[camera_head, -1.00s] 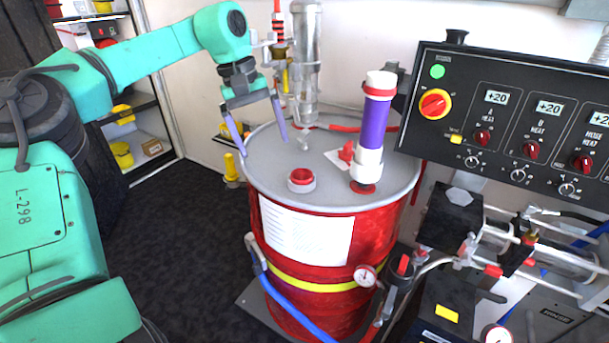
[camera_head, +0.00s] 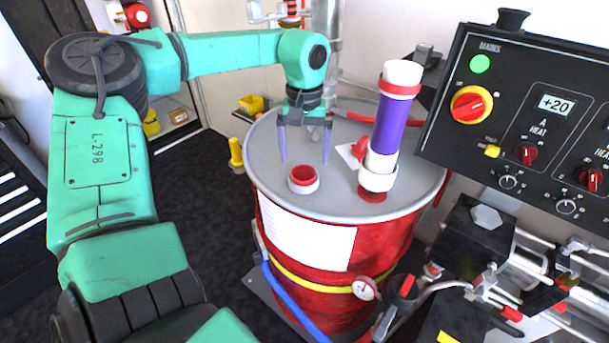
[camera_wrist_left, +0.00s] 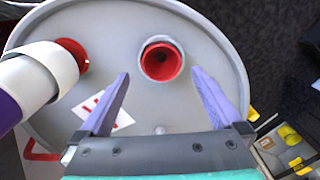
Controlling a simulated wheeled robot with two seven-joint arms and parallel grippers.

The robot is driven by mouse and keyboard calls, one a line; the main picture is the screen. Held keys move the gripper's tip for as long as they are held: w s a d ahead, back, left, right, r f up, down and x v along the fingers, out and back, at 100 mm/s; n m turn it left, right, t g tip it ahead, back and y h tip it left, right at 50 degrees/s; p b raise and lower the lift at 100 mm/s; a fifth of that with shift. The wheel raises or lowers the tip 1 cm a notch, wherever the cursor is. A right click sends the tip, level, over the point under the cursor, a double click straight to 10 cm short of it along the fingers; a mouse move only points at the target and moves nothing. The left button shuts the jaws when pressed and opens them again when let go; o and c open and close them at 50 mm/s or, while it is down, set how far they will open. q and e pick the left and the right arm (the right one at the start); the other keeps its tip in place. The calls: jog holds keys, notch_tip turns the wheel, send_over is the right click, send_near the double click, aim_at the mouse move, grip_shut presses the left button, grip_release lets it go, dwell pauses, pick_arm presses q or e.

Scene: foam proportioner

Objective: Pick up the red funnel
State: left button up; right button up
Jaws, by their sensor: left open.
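A round red funnel-like piece (camera_head: 304,177) with a pale collar sits on the grey drum lid, near its front left; I cannot tell its full shape. In the left wrist view the red piece (camera_wrist_left: 162,61) shows from above as a red hollow inside a whitish ring, just beyond the fingertips and between their lines. My left gripper (camera_head: 305,161) is open, empty and pointing down, with its fingers above and behind the piece, apart from it. It also shows in the left wrist view (camera_wrist_left: 160,72). My right gripper is not in view.
A purple and white cylinder with red bands (camera_head: 388,128) stands on the lid (camera_head: 272,147) right of the piece. A white label with red marks (camera_head: 352,152) lies behind. A black control panel (camera_head: 540,110) stands at the right; metal pipework is behind the drum.

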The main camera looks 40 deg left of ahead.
aim_at(303, 173)
pick_arm(q)
jog(key=f, duration=0.2)
jog(key=f+p, duration=0.1)
jog(key=f, duration=0.1)
jog(key=shift+s, duration=0.25)
jog(key=c, duration=1.3)
jog(key=shift+r, duration=0.1)
